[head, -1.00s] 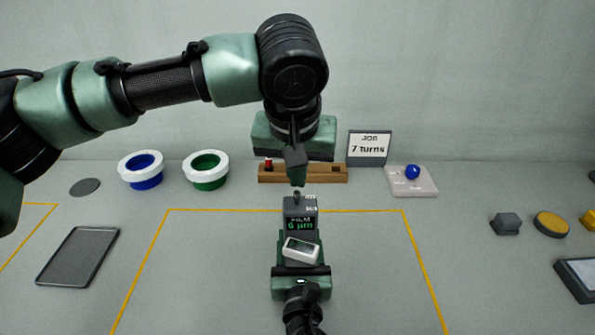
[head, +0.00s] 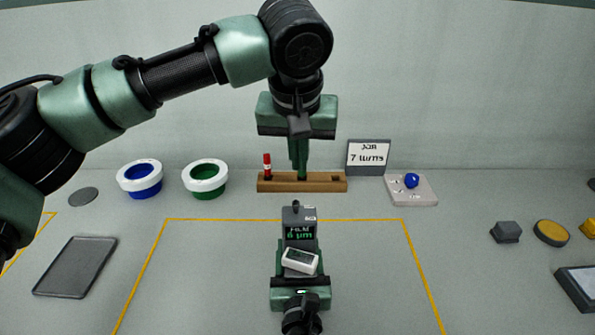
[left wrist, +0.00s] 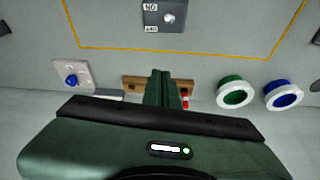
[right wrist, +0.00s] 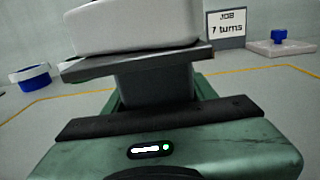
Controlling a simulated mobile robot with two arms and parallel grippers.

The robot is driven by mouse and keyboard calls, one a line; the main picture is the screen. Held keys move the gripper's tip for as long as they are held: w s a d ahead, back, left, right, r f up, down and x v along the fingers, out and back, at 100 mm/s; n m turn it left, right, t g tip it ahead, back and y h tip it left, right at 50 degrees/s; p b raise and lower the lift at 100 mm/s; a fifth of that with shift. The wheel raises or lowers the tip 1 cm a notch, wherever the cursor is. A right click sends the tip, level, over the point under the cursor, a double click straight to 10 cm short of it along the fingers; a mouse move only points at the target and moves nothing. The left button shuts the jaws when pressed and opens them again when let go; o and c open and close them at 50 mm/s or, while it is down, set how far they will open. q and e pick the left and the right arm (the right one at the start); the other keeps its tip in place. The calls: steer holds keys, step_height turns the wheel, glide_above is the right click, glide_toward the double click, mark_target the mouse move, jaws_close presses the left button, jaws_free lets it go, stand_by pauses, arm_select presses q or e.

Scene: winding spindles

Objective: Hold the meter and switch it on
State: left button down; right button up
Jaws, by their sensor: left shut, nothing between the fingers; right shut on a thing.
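The meter (head: 299,230) is a dark grey device with a lit green display that reads "FILM 6 µm". It stands upright at the middle front in the head view, with a white block (head: 299,261) on its near side. My right gripper (head: 300,274) is shut on the meter from the near side.
A wooden rack (head: 274,188) with a red-capped piece stands behind. Blue (head: 140,189) and green (head: 205,188) spools with white rims are at left. A job sign (head: 368,152) and a pad with a blue knob (head: 425,198) are at right. The yellow-outlined area is otherwise clear.

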mark_target(297, 202)
arm_select(q)
steer(key=s+r, duration=0.5)
steer(key=r, duration=0.2)
steer(key=shift+s+a+r, duration=0.15)
steer(key=shift+s+r, duration=0.2)
arm_select(e)
steer(key=shift+f, duration=0.2)
steer(key=o, duration=1.5)
arm_select(q)
steer(key=shift+w+f, duration=0.1)
arm_select(e)
steer(key=shift+o, duration=1.2)
steer(key=shift+r, duration=0.1)
